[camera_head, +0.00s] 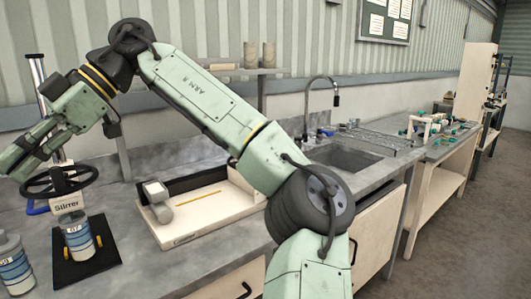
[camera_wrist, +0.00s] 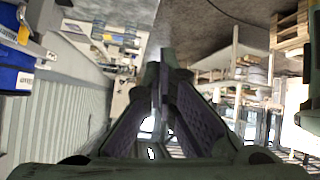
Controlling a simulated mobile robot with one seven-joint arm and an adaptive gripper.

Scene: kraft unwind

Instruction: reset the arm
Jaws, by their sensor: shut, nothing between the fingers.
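My arm spans the head view, rising from the lower middle and bending over to the upper left. My gripper (camera_head: 30,150) is at the far left of the head view, raised above the counter near the black handwheel. In the wrist view my gripper (camera_wrist: 165,65) shows its two dark fingers converging at the tips, shut and empty. The wrist view looks out across the room, tilted, with no object close to the fingers.
A handwheel device (camera_head: 66,182) stands on the left counter with a labelled can (camera_head: 78,238) on a black mat. Another can (camera_head: 14,268) is at the left edge. A white tray (camera_head: 215,222) lies mid-counter. A sink (camera_head: 345,158) and a side table (camera_head: 440,150) are at right; floor (camera_head: 480,230) is clear.

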